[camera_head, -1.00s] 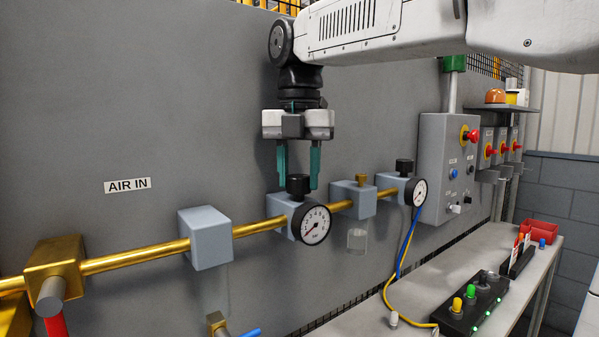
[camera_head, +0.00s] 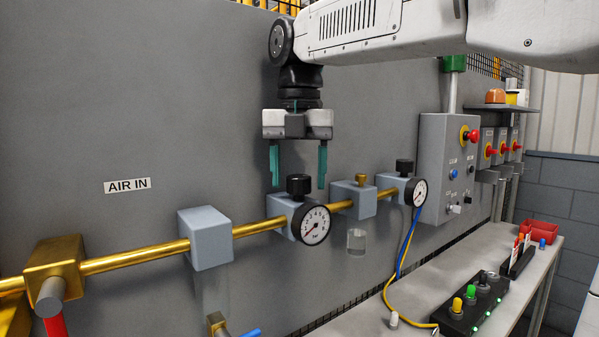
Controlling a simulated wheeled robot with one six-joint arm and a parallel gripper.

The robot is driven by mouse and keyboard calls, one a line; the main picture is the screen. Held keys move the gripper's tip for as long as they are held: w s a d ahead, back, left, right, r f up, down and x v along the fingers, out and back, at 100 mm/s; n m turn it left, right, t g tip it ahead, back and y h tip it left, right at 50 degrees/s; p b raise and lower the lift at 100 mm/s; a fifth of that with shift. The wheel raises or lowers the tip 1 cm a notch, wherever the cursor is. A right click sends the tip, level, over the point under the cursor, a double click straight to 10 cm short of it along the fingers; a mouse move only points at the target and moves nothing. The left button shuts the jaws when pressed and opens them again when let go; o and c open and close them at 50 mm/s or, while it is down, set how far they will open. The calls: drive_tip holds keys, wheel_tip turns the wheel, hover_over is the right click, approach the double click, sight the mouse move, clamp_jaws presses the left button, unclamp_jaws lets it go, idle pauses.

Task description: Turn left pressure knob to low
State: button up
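The left pressure knob (camera_head: 299,185) is a black round knob on top of a grey regulator block (camera_head: 285,206) on the brass pipe. A round white gauge (camera_head: 312,225) with a black rim sits on the front of that block; its red needle points to the lower left. My gripper (camera_head: 298,183) points straight down over the knob. Its two teal fingers are spread wide, one on each side of the knob, with visible gaps. The gripper is open and holds nothing.
A second black knob (camera_head: 404,166) with its own gauge (camera_head: 419,192) stands further right. Between them is a grey block with a brass fitting (camera_head: 361,180). The brass pipe (camera_head: 150,254) runs along the grey wall. A bench (camera_head: 400,296) is at lower right.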

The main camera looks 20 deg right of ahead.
sight(299, 176)
wheel_tip(299, 176, up, 8)
drive_tip(key=shift+f, duration=0.1)
idle(0.5)
